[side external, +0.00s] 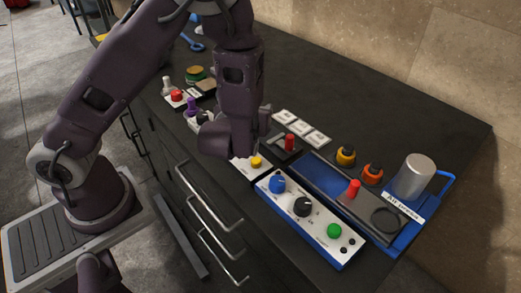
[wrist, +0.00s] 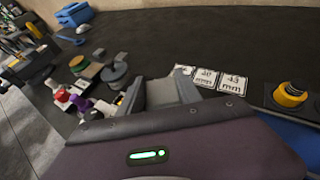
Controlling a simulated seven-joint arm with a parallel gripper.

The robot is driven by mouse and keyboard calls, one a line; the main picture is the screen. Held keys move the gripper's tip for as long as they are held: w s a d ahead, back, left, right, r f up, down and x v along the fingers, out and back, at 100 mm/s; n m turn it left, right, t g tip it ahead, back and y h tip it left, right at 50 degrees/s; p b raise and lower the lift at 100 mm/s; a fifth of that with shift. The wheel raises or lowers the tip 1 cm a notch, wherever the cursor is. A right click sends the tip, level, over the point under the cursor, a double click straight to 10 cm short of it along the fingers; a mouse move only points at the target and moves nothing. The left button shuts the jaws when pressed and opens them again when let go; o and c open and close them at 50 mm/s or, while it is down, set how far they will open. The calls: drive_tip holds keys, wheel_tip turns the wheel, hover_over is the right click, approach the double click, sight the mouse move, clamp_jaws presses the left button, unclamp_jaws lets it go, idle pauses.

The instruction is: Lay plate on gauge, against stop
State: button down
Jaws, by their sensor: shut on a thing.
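My gripper (wrist: 160,92) is shut above the worktop; its fingers are behind my own wrist in the side view. A grey piece shows between the fingers in the wrist view, seemingly the plate, but its outline blends with the fingers. I cannot tell for certain which fixture is the gauge. A dark block with a red knob (side external: 289,142) stands just right of my gripper in the side view. I cannot make out the stop.
White cards marked in mm (side external: 301,128) lie behind the block. A white control box (side external: 311,222) and blue press tray (side external: 447,182) with a metal cylinder (side external: 414,176) stand at the right. Discs (wrist: 113,71) and coloured knobs crowd the left.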

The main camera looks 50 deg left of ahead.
drive_tip(key=shift+s+d+f+m+t+h, duration=0.1)
drive_tip(key=shift+d+f+m+t+h, duration=0.25)
drive_tip(key=shift+m+h, duration=0.2)
drive_tip(key=shift+r, duration=0.1)
idle(0.9)
drive_tip(key=w+a+r+n+g+y, duration=0.2)
drive_tip(key=a+n+g+y, duration=0.2)
drive_tip(key=a+n+g, duration=0.2)
drive_tip(key=w+a+r+n+g+y, duration=0.2)
drive_tip(key=w+a+n+g+y, duration=0.1)
drive_tip(key=a+n+g, duration=0.3)
drive_tip(key=f, duration=0.9)
drive_tip(key=shift+s+f, duration=0.2)
drive_tip(key=shift+f, duration=0.05)
drive_tip(key=c, duration=0.8)
unclamp_jaws()
drive_tip(key=shift+f, duration=0.15)
